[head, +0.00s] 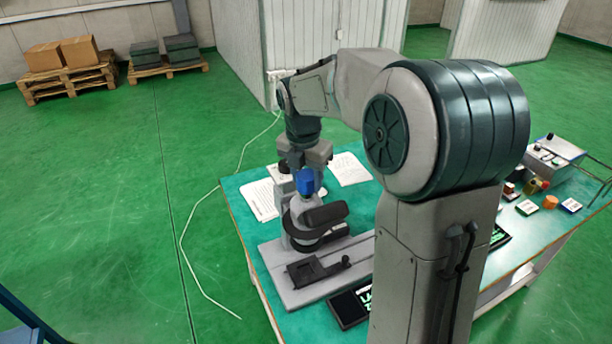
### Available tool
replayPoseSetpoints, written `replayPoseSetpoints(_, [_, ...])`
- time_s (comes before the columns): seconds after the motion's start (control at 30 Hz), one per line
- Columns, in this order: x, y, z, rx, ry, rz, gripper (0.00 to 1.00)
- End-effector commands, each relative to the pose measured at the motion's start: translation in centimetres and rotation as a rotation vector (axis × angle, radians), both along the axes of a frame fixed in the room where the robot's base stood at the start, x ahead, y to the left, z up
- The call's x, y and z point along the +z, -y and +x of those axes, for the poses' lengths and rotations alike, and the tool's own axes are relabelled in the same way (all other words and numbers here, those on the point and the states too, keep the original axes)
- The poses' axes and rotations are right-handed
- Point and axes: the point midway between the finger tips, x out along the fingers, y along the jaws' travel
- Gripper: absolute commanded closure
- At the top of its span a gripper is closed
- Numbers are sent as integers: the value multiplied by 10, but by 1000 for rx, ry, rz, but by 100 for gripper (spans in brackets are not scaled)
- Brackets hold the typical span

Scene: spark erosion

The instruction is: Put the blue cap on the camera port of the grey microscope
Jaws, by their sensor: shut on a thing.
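The blue cap (305,181) is upright at the top of the grey microscope (284,259), in the head view. My gripper (302,170) points down there and is shut on the cap, though its fingertips are small and partly hidden. The camera port is hidden under or behind the cap. I cannot tell whether the cap touches the port or hangs just above it. The microscope stands upright on its broad grey base, with a dark stage at the front and dark parts around its head.
The microscope stands on a green-topped table (242,207). My arm hides the table's middle.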

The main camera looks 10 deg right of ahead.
Motion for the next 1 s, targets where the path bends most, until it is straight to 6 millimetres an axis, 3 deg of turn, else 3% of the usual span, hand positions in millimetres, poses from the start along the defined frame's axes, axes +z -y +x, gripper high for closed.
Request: replayPoseSetpoints(1.0, [-13, 0, 0, 0, 0, 0, 80])
